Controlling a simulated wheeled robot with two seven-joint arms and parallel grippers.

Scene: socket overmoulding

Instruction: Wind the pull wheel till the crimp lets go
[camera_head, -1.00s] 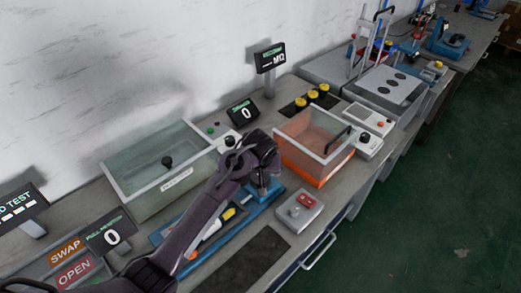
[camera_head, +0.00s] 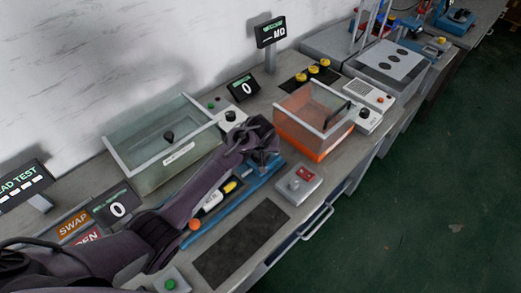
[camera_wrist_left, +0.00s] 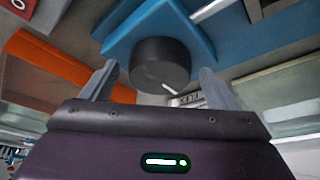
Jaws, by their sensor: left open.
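The pull wheel, a dark round knob (camera_wrist_left: 160,63) with a white mark on its face, sits on a blue mount (camera_wrist_left: 160,28) in the left wrist view. My left gripper (camera_wrist_left: 158,82) is open, with one finger on each side of the knob; I cannot tell whether they touch it. In the head view the left gripper (camera_head: 263,158) is over the far end of the blue pull rig (camera_head: 233,205) and hides the knob. A white piece (camera_head: 211,201) and a yellow piece (camera_head: 230,187) lie along the rig. The crimp cannot be made out. My right gripper is not in view.
A display (camera_head: 116,208) reads 0. An orange clear-walled box (camera_head: 310,152) stands just right of my gripper, and a green glass-lidded box (camera_head: 145,180) stands behind the arm. A grey button box (camera_head: 299,187) and a dark mat (camera_head: 240,243) lie in front.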

